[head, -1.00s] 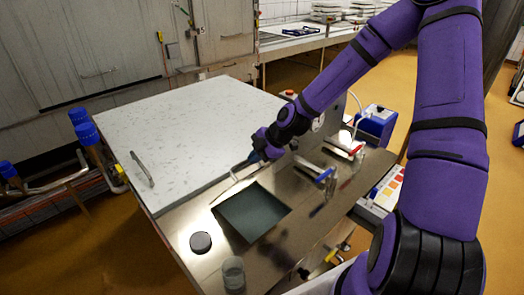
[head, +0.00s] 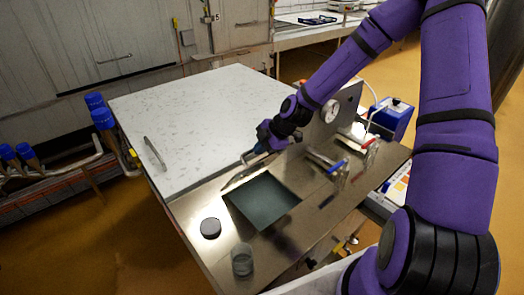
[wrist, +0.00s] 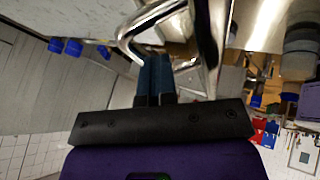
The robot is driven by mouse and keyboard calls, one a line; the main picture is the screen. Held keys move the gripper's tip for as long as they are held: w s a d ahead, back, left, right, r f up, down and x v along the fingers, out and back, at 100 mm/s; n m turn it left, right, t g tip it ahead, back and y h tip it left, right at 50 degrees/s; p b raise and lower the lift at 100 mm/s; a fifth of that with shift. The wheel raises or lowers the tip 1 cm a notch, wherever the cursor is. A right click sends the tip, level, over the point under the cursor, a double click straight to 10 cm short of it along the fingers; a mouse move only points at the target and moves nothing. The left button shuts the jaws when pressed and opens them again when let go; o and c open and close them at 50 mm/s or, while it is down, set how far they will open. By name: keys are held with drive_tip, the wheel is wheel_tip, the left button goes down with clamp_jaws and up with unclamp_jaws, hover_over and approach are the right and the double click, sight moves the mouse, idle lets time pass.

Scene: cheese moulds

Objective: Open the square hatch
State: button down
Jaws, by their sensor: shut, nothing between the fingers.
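The square hatch shows as a dark square opening (head: 263,202) in the steel top. Its thin metal lid (head: 243,177) stands raised along the far edge, seen nearly edge-on; it is also edge-on in the wrist view (wrist: 212,45). A bent shiny handle (wrist: 130,42) is fixed to the lid. My gripper (head: 258,148) is beyond the opening, at the lid's handle side. In the wrist view its blue fingers (wrist: 154,72) are together and empty, overlapping the handle loop. Whether they touch the handle is unclear.
A large pale speckled lid (head: 200,120) with its own handle (head: 155,153) lies left of the opening. A black round knob (head: 211,228) and a glass cup (head: 242,260) are in front. Valves (head: 325,162) and a gauge (head: 330,111) stand to the right.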

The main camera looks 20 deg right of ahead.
drive_tip(key=w+a+g+h, duration=0.1)
drive_tip(key=w+a+g, duration=0.1)
drive_tip(key=w, duration=0.4)
drive_tip(key=w+a+r+m+g+h, duration=0.1)
drive_tip(key=w+a+g, duration=0.1)
drive_tip(key=w+g, duration=0.2)
drive_tip(key=shift+w+r, duration=0.2)
drive_tip(key=shift+w, duration=1.05)
